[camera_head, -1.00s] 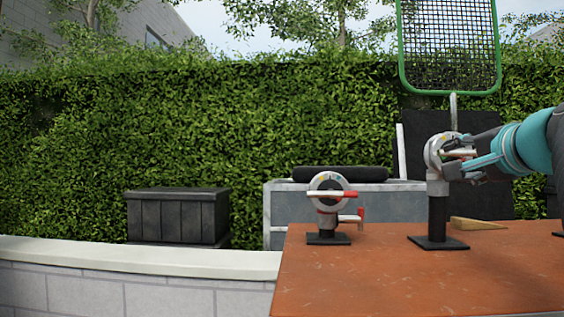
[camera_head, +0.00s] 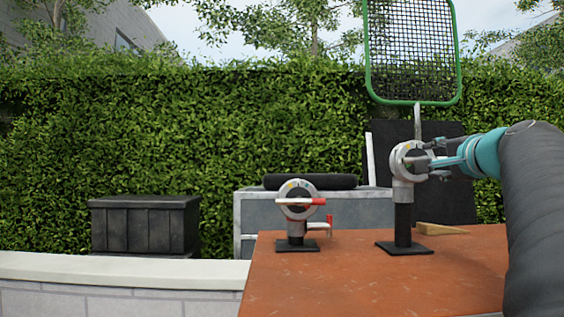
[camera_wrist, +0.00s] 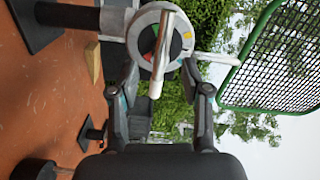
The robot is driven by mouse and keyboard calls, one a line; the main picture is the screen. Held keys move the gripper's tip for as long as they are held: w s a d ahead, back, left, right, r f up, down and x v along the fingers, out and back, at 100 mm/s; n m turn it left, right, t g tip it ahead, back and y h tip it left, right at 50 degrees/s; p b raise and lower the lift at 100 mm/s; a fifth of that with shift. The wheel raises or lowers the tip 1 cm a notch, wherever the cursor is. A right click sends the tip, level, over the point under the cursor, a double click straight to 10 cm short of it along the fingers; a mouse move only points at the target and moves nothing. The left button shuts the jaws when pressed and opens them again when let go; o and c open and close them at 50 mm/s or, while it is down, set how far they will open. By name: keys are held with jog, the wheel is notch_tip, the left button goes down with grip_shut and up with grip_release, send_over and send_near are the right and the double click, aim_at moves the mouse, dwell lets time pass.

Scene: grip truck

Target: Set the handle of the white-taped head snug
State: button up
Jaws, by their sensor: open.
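The right-hand head (camera_head: 399,166) is a pale ring on a black post with a square foot, standing on the brown table. In the wrist view the head (camera_wrist: 144,30) shows a dial with coloured marks and a white handle (camera_wrist: 158,60) across its face. The handle slants, its near end pointing down in the picture. My gripper (camera_wrist: 160,78) is open, one finger to each side of the handle's near end; I cannot tell whether either touches it. In the head view my gripper (camera_head: 430,160) is at the right of this head, partly hiding the handle.
A second head (camera_head: 299,212) with a red-ended handle stands on a low post to the left. A wooden wedge (camera_head: 440,229) lies behind the right post. A green-framed net (camera_head: 412,50) rises behind. The table's (camera_head: 350,285) front is bare.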

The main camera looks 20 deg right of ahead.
jog(key=shift+x, duration=2.5)
grip_shut()
